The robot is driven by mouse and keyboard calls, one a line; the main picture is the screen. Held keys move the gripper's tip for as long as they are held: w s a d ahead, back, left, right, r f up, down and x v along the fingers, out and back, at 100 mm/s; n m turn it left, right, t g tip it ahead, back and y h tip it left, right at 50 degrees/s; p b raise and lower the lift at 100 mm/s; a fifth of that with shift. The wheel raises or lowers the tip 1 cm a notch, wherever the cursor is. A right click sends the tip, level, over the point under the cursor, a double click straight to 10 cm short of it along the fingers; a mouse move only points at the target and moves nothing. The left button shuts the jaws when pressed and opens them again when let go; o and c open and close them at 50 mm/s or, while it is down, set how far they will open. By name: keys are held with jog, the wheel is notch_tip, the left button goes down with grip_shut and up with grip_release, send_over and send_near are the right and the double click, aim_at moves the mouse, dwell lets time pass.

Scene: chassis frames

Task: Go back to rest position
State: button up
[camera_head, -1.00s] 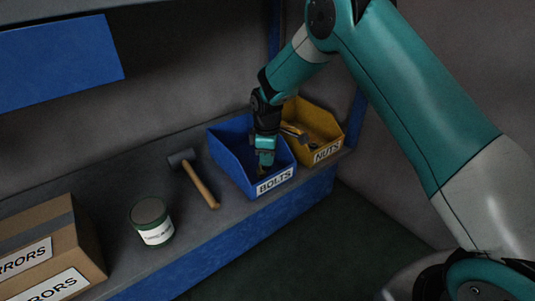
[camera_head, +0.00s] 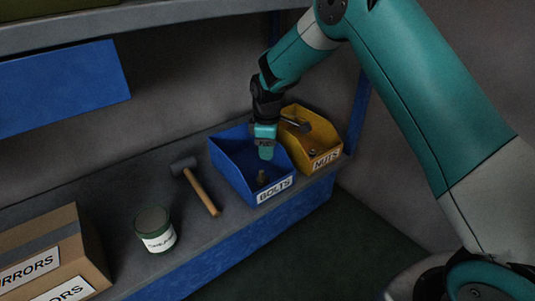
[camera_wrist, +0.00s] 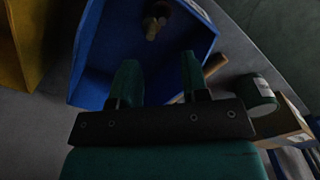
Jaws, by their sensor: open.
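My gripper (camera_head: 265,150) is open and empty above the blue bin labelled BOLTS (camera_head: 232,166). In the wrist view, its two green fingers (camera_wrist: 157,80) are spread apart over the same blue bin (camera_wrist: 100,55). A brownish bolt (camera_head: 262,178) lies inside the bin near its front, apart from the fingers. It also shows in the wrist view (camera_wrist: 153,25) near the top edge, ahead of the fingers.
A yellow bin labelled NUTS (camera_head: 325,143) stands right of the blue bin. An upper shelf (camera_head: 150,14) runs above.

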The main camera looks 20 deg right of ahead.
notch_tip(320, 180, up, 2)
jog(key=shift+r, duration=0.1)
dwell(0.4)
jog(key=s+d+r+m+t, duration=0.1)
jog(key=s+d+r+m, duration=0.25)
jog(key=s, duration=0.45)
jog(key=s+d+r+m+t, duration=0.1)
jog(key=s+d+r+m, duration=0.1)
jog(key=s+r+m, duration=0.45)
jog(key=s+d+r+m+t, duration=0.1)
jog(key=s+d+m, duration=0.15)
jog(key=s, duration=0.65)
jog(key=s+a+r+n+g+y+p, duration=0.35)
jog(key=s+a+r+n+p, duration=0.35)
jog(key=s+a+r, duration=0.6)
notch_tip(320, 180, up, 36)
jog(key=w+a+p, duration=0.1)
jog(key=w+p, duration=0.1)
jog(key=p, duration=3.3)
jog(key=shift+r+y, duration=0.25)
jog(key=shift+y, duration=0.1)
